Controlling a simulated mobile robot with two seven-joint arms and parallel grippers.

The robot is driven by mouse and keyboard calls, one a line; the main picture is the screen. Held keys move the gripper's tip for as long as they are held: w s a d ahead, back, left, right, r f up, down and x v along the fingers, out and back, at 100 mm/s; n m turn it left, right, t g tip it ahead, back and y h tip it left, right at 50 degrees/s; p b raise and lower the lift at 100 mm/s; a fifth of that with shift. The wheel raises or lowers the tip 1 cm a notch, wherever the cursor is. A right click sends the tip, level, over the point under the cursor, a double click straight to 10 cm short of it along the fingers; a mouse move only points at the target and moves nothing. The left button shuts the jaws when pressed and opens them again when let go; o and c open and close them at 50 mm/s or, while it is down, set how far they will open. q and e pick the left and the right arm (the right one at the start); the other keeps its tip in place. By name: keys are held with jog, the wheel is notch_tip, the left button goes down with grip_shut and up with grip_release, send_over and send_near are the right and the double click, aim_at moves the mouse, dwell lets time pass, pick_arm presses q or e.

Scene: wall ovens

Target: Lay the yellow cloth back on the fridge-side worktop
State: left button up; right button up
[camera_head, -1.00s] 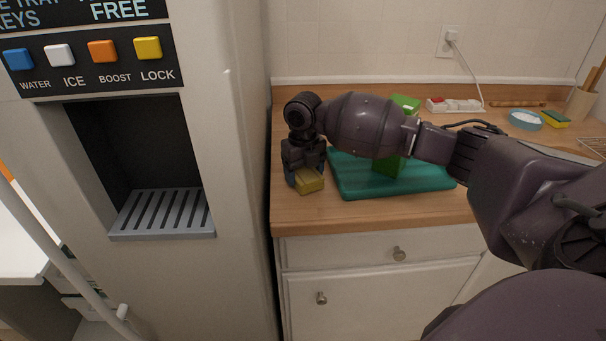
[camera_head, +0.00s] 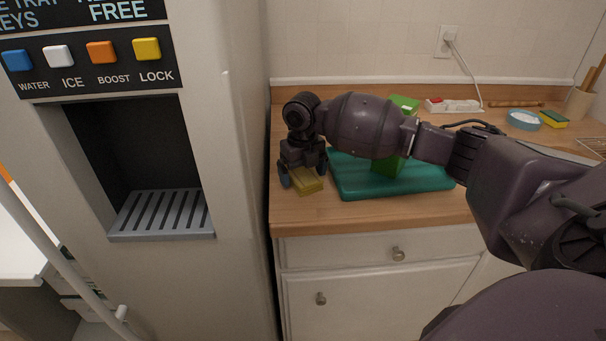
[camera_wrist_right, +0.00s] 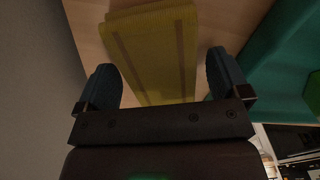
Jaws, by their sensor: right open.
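The yellow cloth (camera_head: 308,184) lies on the wooden worktop (camera_head: 300,212), between the fridge and the green board. It also shows in the right wrist view as a folded yellow strip with darker stripes (camera_wrist_right: 152,50). My right gripper (camera_head: 303,177) is just above the cloth, pointing down, with its jaws open. In the right wrist view its two blue-grey fingertips (camera_wrist_right: 163,78) stand apart on either side of the cloth. The gripper hides part of the cloth in the head view. My left gripper is not in view.
A teal board (camera_head: 350,184) with a green box (camera_head: 385,167) on it lies right of the cloth. The fridge (camera_head: 240,200) with its dispenser stands at the left. A power strip (camera_head: 453,105), a blue bowl (camera_head: 524,120) and a sponge (camera_head: 553,119) are farther back right.

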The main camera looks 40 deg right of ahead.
aim_at(303, 173)
notch_tip(303, 173, up, 12)
jog(key=p, duration=0.1)
jog(key=shift+f, duration=0.2)
dwell(0.5)
